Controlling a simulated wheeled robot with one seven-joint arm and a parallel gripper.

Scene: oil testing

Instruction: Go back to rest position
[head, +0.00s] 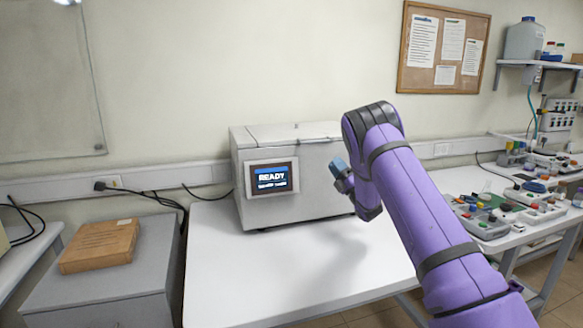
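My purple arm reaches in from the lower right of the head view, over the white table (300,275). Its far end bends down beside the right side of a grey box-shaped testing machine (310,165). A small blue-grey part at the arm's end, seemingly my gripper (341,175), shows in front of the machine's right side. Its fingers are too small and too hidden by the arm to read, and I cannot tell whether it touches the machine. The machine's lid looks closed. Its screen (272,178) reads READY.
A brown box (100,245) lies on a grey cabinet (145,262) at the left. A second table at the right holds trays of small coloured parts (485,215). A wall shelf (545,64) carries a container (524,42). The white table's front is clear.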

